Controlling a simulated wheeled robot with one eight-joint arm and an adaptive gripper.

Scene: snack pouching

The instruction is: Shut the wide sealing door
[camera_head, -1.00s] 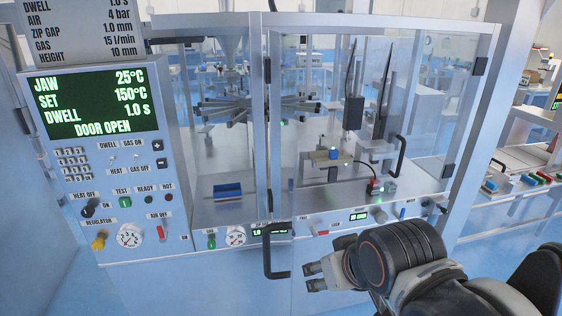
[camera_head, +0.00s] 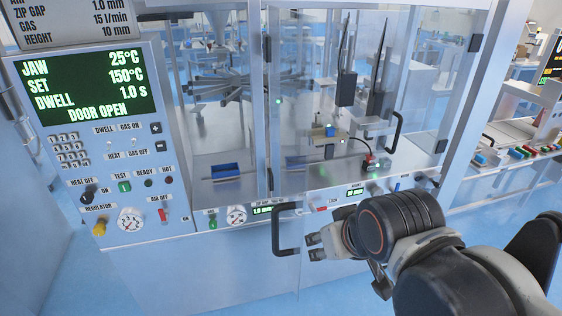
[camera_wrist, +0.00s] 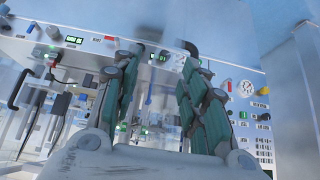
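The wide sealing door (camera_head: 375,75) is a large clear panel in a metal frame on the front of the machine. It stands swung out, with hinges along its right side. The machine's screen (camera_head: 85,85) reads DOOR OPEN. A black bar handle (camera_head: 280,236) sits low at the door's left free edge. My gripper (camera_head: 314,247) is just right of this handle, pointing left at it. In the wrist view my gripper (camera_wrist: 167,62) shows two green-padded fingers spread apart with nothing clearly between them. I cannot tell whether a fingertip touches the handle or the door.
The control panel (camera_head: 110,185) with knobs and a gauge stands left of the door. A blue tray (camera_head: 225,170) lies inside the machine. A second black handle (camera_head: 397,130) shows at right. A bench with coloured items (camera_head: 525,152) stands farther right. Blue floor is open at lower left.

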